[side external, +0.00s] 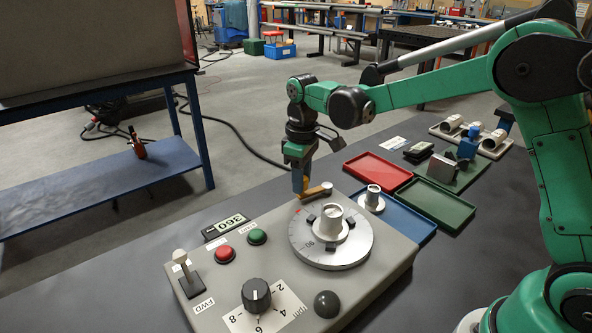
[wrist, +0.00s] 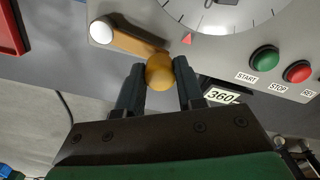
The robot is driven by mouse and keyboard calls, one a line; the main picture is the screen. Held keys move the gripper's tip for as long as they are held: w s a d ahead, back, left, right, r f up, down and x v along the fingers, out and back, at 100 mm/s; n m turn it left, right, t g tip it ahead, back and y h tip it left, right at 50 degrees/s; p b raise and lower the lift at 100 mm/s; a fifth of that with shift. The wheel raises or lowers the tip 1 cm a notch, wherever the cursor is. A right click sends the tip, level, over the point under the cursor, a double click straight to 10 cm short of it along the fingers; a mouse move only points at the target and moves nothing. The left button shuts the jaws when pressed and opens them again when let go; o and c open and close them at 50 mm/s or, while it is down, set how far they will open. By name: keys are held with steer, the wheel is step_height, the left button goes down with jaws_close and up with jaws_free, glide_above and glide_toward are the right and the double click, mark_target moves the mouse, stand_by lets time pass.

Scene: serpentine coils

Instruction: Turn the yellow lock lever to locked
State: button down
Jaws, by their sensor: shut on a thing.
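The yellow lock lever (wrist: 138,43) lies at the edge of the round dial plate, with a white pivot cap (wrist: 101,31) at its left end and a round yellow knob (wrist: 159,72) at the other end in the wrist view. My gripper (wrist: 160,76) is shut on the lever's knob, one dark finger on each side of it. In the side external view, my gripper (side external: 299,186) reaches down at the far edge of the grey control box, and the lever (side external: 316,190) extends to its right. The fingers partly hide the knob there.
The box carries a graduated dial (side external: 352,244) with a central hub, a green button (side external: 257,236), a red button (side external: 225,254), a black speed knob (side external: 257,294) and a toggle handle (side external: 182,262). Red (side external: 377,169), blue (side external: 408,222) and green trays lie to the right.

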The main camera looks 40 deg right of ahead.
mark_target(305, 180)
steer(key=shift+s+n, duration=0.45)
steer(key=shift+n, duration=0.45)
steer(key=c, duration=0.5)
jaws_free()
steer(key=shift+c, duration=0.2)
steer(key=shift+r, duration=2.8)
steer(key=shift+s, duration=0.1)
